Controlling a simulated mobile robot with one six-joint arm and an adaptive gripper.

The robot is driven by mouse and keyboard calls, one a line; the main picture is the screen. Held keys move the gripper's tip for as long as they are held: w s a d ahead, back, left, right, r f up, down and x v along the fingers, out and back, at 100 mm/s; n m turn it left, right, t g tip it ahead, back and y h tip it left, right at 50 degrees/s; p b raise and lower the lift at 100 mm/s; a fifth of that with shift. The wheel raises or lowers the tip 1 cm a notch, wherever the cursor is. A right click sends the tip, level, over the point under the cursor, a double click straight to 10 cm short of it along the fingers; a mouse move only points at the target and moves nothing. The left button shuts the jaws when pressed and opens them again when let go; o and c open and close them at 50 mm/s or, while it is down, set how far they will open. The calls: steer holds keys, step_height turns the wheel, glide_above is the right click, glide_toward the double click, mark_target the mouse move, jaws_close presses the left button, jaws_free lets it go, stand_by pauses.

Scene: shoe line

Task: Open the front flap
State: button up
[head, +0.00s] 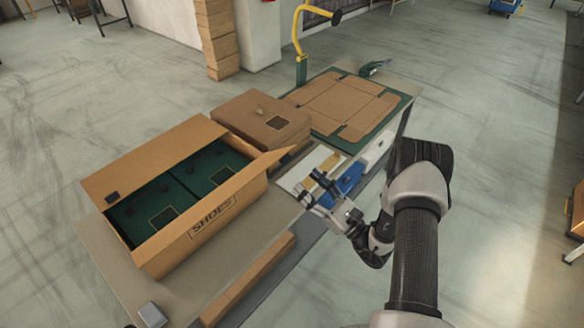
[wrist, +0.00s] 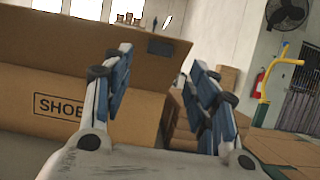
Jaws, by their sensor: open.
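A large open cardboard box (head: 190,243) marked SHOES stands on the left part of the table, with dark green boxes (head: 205,165) inside. Its far flap (head: 150,158) stands up, and a flap at the right end (head: 265,163) sticks outward. I cannot clearly tell a separate front flap from the front wall. In the wrist view the marked wall (wrist: 90,103) fills the left side, with a raised flap (wrist: 90,45) above it. My gripper (head: 312,187) is open and empty, to the right of the box and apart from it; its spread fingers show in the wrist view (wrist: 160,75).
A closed brown box (head: 262,122) sits behind the open one. A flat cardboard blank (head: 342,104) lies on a green mat (head: 358,146). A yellow post (head: 299,35) rises at the far edge. A small grey block (head: 152,314) is at the near corner.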

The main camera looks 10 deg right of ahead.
mark_target(287, 162)
steer(key=x, duration=0.7)
steer(key=shift+w+a+r+b, duration=0.1)
steer(key=shift+w+a+b, duration=0.05)
steer(key=shift+b, duration=0.25)
steer(key=shift+c, duration=0.3)
jaws_close()
